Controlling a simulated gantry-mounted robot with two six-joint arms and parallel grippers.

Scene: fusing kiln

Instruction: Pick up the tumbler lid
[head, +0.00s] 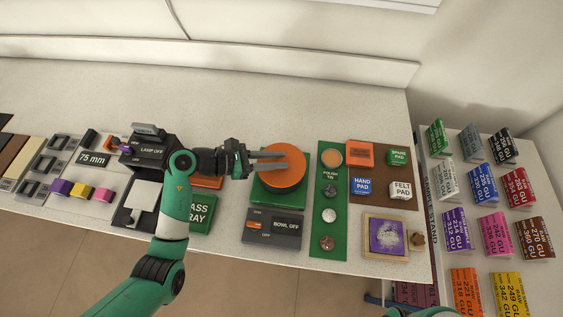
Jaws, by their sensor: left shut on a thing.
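The tumbler lid (283,177) looks like a round orange disc on top of a green square base right of centre. My left gripper (282,160) reaches over it from the left, its two grey fingers lying across its upper part. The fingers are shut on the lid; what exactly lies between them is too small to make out. I cannot tell whether the lid is lifted off the body below. My right gripper is not in view.
A grey control box (274,231) stands just in front of the green base. A green strip (328,181) with round pieces lies to the right, then a brown board (380,187) with pads. A lamp unit (147,149) stands left. The counter behind is clear.

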